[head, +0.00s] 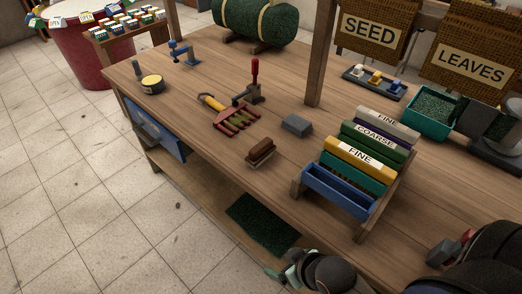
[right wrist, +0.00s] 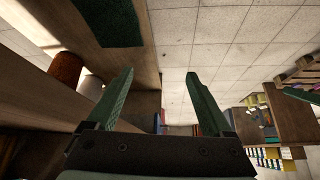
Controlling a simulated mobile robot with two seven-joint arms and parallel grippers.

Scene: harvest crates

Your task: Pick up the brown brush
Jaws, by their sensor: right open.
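The brown brush (head: 261,150) lies on the wooden workbench near its front edge, with pale bristles at its underside. My right gripper (head: 284,273) is at the bottom of the head view, off the front of the bench, well apart from the brush. In the right wrist view its two green fingers (right wrist: 162,92) are spread with nothing between them. The brush does not show in the right wrist view.
On the bench (head: 190,105), a red-toothed hand rake (head: 236,119) and a grey block (head: 297,124) lie behind the brush. A rack of coloured trays (head: 311,184) stands to its right. A green mat (head: 262,224) lies on the lower shelf. The bench left of the brush is clear.

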